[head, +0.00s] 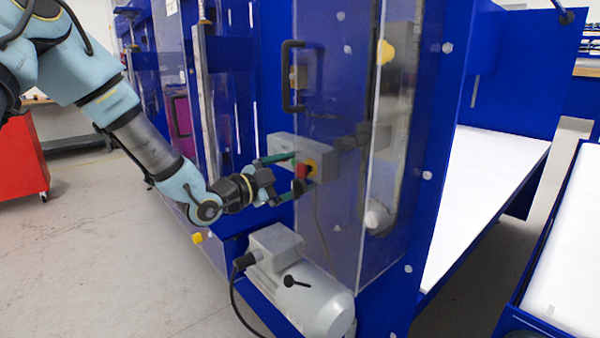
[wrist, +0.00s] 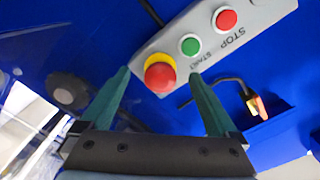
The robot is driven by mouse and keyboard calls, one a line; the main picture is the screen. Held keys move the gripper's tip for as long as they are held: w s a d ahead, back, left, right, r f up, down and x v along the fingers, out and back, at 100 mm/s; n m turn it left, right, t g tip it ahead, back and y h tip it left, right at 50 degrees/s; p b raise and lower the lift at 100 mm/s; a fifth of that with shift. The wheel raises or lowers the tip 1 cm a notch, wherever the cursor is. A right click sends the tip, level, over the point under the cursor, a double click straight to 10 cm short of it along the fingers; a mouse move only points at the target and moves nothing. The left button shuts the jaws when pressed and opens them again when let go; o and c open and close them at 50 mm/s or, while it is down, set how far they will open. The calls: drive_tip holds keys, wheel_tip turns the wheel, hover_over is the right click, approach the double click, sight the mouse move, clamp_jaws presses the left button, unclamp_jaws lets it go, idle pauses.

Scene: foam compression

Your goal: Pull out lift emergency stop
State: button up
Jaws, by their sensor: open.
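The emergency stop is a red mushroom button (wrist: 159,77) on a yellow ring, at the end of a grey control box (wrist: 222,32). In the head view the red button (head: 302,171) shows on the grey box (head: 284,147) on the blue machine. My gripper (head: 284,178) is open, with green fingers pointing at the box. In the wrist view the gripper (wrist: 160,85) has one fingertip on each side of the red button, with gaps visible between fingers and button. I cannot tell whether the fingertips reach as deep as the button.
A green START button (wrist: 190,45) and a red STOP button (wrist: 226,19) sit on the same box. A grey motor (head: 300,285) stands below. A clear panel with a black handle (head: 292,77) is beside and above the box. Open floor (head: 100,260) lies left.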

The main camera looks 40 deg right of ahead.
drive_tip(key=shift+o, duration=0.2)
idle(0.4)
drive_tip(key=a, duration=0.7)
drive_tip(key=shift+w+b, duration=0.2)
drive_tip(key=shift+b, duration=0.25)
drive_tip(key=shift+w, duration=0.1)
idle(0.3)
drive_tip(key=w+a+f+n+t+y, duration=0.6)
drive_tip(key=w+a, duration=0.4)
drive_tip(key=w, duration=0.1)
drive_tip(key=w+a+f+n+t+y, duration=0.15)
drive_tip(key=a+n+y, duration=0.25)
drive_tip(key=a, duration=0.5)
drive_tip(key=w+a+f+n+y, duration=0.2)
drive_tip(key=w+a+n+y, duration=0.15)
drive_tip(key=a, duration=0.45)
drive_tip(key=s+a+n+g+y, duration=0.2)
drive_tip(key=s+a+n, duration=0.4)
drive_tip(key=a, duration=0.3)
drive_tip(key=s+a+n+g+y, duration=0.2)
drive_tip(key=s+a+n, duration=0.4)
drive_tip(key=a, duration=0.3)
drive_tip(key=shift+s+a+n+g, duration=0.25)
drive_tip(key=shift+n+g, duration=0.2)
drive_tip(key=shift+n, duration=0.1)
drive_tip(key=shift+r, duration=0.1)
